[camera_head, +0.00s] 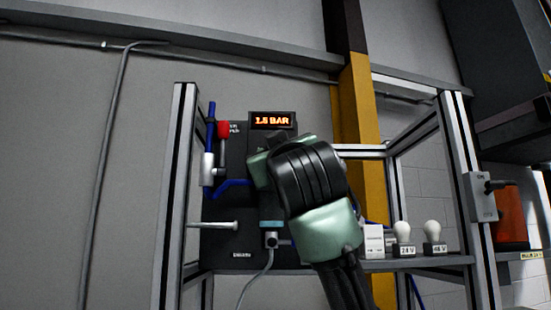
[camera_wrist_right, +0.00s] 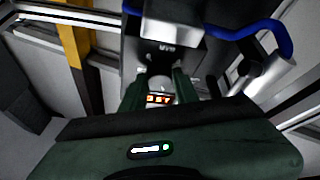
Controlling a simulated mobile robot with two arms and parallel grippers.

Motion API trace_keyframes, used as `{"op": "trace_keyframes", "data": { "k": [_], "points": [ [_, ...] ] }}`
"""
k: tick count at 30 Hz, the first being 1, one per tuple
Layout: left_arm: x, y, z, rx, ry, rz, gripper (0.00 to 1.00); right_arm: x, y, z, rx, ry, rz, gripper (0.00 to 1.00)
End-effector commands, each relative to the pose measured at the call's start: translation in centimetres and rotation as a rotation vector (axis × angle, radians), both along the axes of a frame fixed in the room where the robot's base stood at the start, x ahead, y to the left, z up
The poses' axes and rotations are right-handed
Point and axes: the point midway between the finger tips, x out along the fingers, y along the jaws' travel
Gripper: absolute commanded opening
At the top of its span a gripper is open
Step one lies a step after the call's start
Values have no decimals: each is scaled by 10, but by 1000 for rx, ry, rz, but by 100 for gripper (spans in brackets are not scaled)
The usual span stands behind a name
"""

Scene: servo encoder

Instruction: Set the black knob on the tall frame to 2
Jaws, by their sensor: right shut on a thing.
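The tall frame (camera_head: 180,190) is made of grey metal posts and carries a black panel (camera_head: 222,245). A lit orange display (camera_head: 272,120) at the panel's top reads about 1.5 BAR; the decimal digit is blurred. My right gripper (camera_head: 260,185) is in front of the panel, below the display, and its body hides the black knob in the head view. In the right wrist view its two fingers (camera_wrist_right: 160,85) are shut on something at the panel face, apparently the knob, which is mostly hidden. The display (camera_wrist_right: 158,100) shows upside down between the fingers. My left gripper is not in view.
A red-topped valve (camera_head: 223,130) and blue tubes sit left of the gripper. A pale rod (camera_head: 213,225) sticks out below them. Two white bulbs (camera_head: 402,230) (camera_head: 432,230) stand on the shelf at right. A grey switch box (camera_head: 482,197) is on the right post.

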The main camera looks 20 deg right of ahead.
Motion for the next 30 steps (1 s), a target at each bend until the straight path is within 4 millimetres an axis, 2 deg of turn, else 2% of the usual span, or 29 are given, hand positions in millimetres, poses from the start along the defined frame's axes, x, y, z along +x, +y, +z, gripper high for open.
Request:
{"op": "trace_keyframes", "data": {
  "k": [9,24,25,27,30],
  "points": [
    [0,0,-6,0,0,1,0,-1,1,1,98,-32,-1,0],
    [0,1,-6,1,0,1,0,-1,0,3,112,-39,-2,0],
    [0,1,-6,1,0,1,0,-1,0,3,112,-38,-2,38],
    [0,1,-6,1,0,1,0,-1,0,3,111,-37,-2,51],
    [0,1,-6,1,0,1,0,-1,0,2,111,-36,-1,51]
  ]
}}
